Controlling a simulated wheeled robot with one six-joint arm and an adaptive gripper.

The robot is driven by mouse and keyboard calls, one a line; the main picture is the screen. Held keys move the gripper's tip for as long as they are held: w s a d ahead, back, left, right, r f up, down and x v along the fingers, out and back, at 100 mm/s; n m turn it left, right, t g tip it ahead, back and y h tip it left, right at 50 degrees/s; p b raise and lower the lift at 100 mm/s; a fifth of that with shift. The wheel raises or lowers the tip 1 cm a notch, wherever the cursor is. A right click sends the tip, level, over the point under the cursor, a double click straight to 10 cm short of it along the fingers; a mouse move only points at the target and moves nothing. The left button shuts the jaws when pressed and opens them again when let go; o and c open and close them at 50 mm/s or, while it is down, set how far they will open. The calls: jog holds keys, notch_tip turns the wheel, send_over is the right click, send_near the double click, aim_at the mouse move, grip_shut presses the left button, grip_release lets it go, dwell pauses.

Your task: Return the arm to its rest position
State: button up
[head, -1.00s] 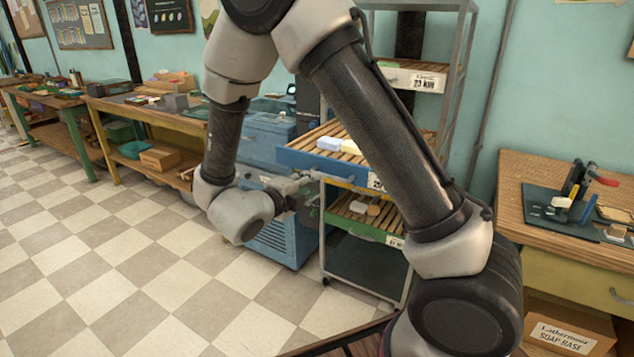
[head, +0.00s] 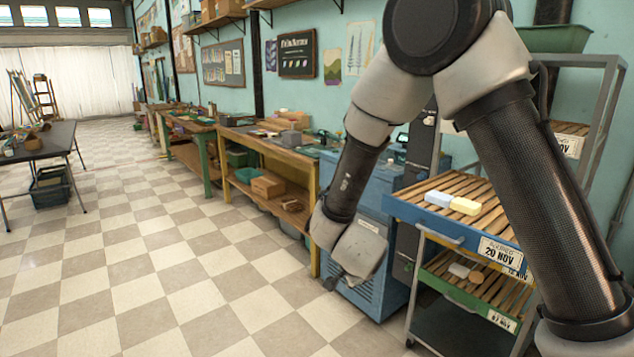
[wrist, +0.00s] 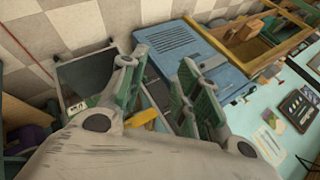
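My arm is bent over the right side of the head view, its wrist low in front of the blue cabinet (head: 362,282). My gripper (head: 330,283) is small and mostly hidden behind the wrist there. In the wrist view, my gripper (wrist: 157,66) shows two fingers with green pads, spread apart with nothing held between them. It is left of the rack and apart from its blue drawer (head: 455,238).
The drawer holds a pale blue bar (head: 438,198) and a yellow bar (head: 465,206) on wooden slats. A green-fronted tray (head: 470,301) below holds more bars. A workbench (head: 262,150) runs along the wall.

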jog(key=s+d+r+n+g+y, duration=0.4)
jog(key=s+r+n+g, duration=0.3)
jog(key=s+r+n, duration=0.45)
jog(key=s+d+r+n+t+h, duration=0.1)
jog(key=s+d+r, duration=0.5)
jog(key=d, duration=0.5)
jog(key=s+d+r+n+t+h, duration=0.1)
jog(key=s+d+r+n+h, duration=0.1)
jog(key=s+d+r, duration=0.5)
jog(key=s+d, duration=0.1)
jog(key=d, duration=0.3)
jog(key=shift+d+r+t, duration=0.25)
jog(key=shift+d+t, duration=0.05)
jog(key=shift+t, duration=0.1)
